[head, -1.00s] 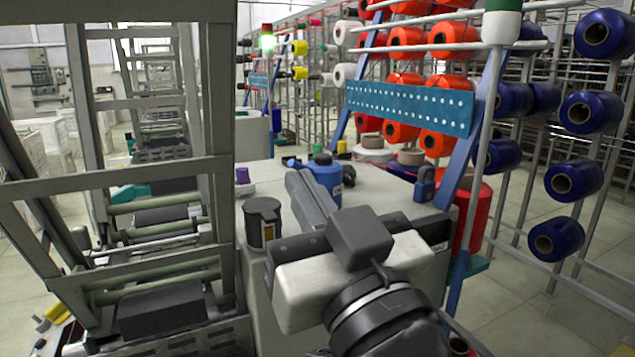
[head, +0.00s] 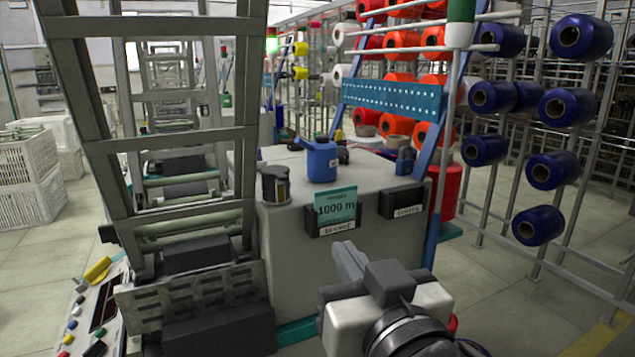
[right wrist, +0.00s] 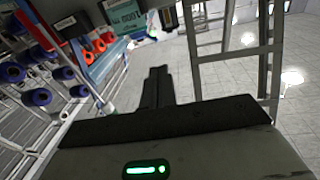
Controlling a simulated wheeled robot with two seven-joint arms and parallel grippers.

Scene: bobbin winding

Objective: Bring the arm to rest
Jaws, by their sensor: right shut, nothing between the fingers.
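My right gripper (head: 345,256) is in front of the grey cabinet (head: 285,235), low in the middle of the head view. Its fingers are together with nothing between them, and they point toward the cabinet. In the right wrist view the shut fingers (right wrist: 158,74) stand over the tiled floor, apart from any object. My left gripper is in neither view.
A frame machine (head: 190,225) stands left, spool racks (head: 553,170) right.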

